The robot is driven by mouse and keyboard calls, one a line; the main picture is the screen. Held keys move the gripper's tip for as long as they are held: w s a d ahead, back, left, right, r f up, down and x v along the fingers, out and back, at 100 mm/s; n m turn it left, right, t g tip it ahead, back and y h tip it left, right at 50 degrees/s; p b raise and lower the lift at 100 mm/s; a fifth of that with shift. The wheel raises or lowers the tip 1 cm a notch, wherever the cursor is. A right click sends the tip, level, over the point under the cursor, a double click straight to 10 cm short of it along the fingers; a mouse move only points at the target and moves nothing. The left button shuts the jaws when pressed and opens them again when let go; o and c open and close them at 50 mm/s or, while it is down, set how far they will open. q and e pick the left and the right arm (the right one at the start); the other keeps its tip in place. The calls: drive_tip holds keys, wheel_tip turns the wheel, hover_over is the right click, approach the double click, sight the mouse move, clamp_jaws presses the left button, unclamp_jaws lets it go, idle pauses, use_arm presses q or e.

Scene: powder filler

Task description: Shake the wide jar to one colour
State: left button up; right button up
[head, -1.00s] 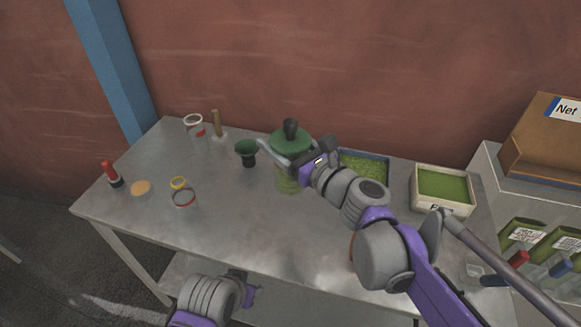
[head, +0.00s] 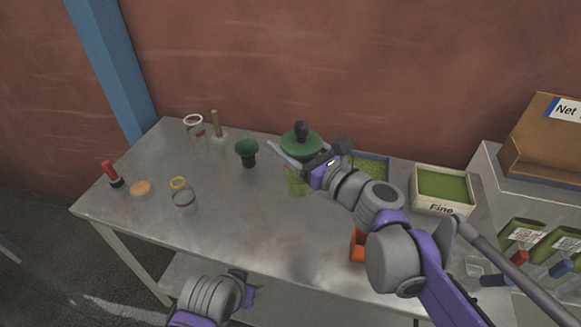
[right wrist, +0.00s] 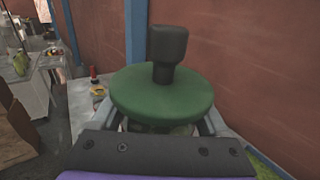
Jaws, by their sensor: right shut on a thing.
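The wide jar (head: 297,182) is clear with green powder in it and has a green lid (head: 301,143) with a dark knob. My right gripper (head: 292,157) is shut around the jar just under the lid and holds it over the middle back of the table. In the right wrist view the green lid (right wrist: 162,95) and its dark knob (right wrist: 166,52) fill the middle, with a finger on each side. The jar body is mostly hidden there, so I cannot tell if its powder is one colour. My left gripper (head: 247,289) is low at the table's front edge; its fingers are unclear.
A blue tray of green powder (head: 372,168) and a white box marked Fine (head: 442,191) stand right of the jar. A dark green funnel (head: 246,153), a glass jar (head: 183,195) and a red-capped bottle (head: 112,174) stand left. The front middle of the table (head: 240,235) is clear.

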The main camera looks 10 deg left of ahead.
drive_tip(key=shift+d, duration=1.15)
drive_tip(key=a, duration=0.9)
drive_tip(key=d, duration=0.9)
drive_tip(key=shift+a, duration=2.3)
